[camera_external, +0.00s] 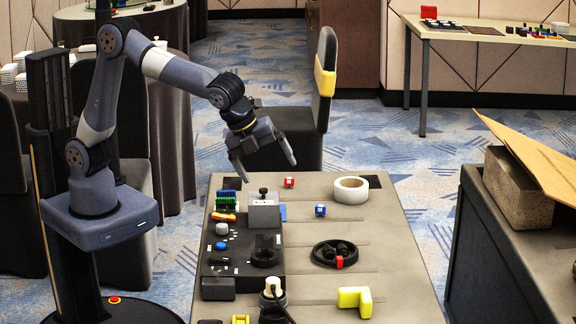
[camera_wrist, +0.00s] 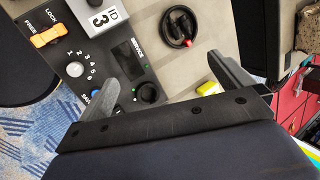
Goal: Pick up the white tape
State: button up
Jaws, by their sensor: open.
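The white tape (camera_external: 351,198) is a roll lying flat at the far right part of the grey table in the external view. It stands apart from other things. It does not show in the wrist view. My gripper (camera_external: 266,168) is open and empty, in the air over the far left part of the table, left of the tape and higher than it. In the wrist view its two fingers (camera_wrist: 166,76) are spread wide with nothing between them, above the black control panel.
The black panel (camera_external: 213,262) with knobs and a grey block (camera_external: 263,214) fills the table's left side. A coiled black cable (camera_external: 325,254), a yellow block (camera_external: 362,301), a small blue cube (camera_external: 320,210) and a red cube (camera_external: 289,182) lie nearby. Clear surface surrounds the tape.

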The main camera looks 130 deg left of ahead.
jog(key=s+a+m+y+b, duration=0.3)
jog(key=s+a+m+b, duration=0.1)
jog(key=a, duration=0.7)
jog(key=s+a+r+m+t+y+b, duration=0.1)
jog(key=s+a+m+y+b, duration=0.2)
jog(key=a, duration=0.8)
jog(key=s+a+m+y+b, duration=0.2)
jog(key=s+a+m+b, duration=0.2)
jog(key=a, duration=0.6)
jog(key=p, duration=0.1)
send_near(348, 189)
jog(key=s+a+f, duration=0.2)
jog(key=shift+s, duration=0.25)
jog(key=shift+a+f, duration=0.1)
jog(key=shift+f, duration=0.2)
jog(key=x, duration=0.3)
jog(key=p+x, duration=0.1)
jog(key=x, duration=0.6)
jog(key=shift+a+r, duration=0.25)
jog(key=shift+a, duration=0.1)
jog(key=shift+r+y, duration=0.1)
jog(key=shift+y, duration=0.2)
jog(key=c, duration=0.8)
jog(key=shift+c, duration=0.2)
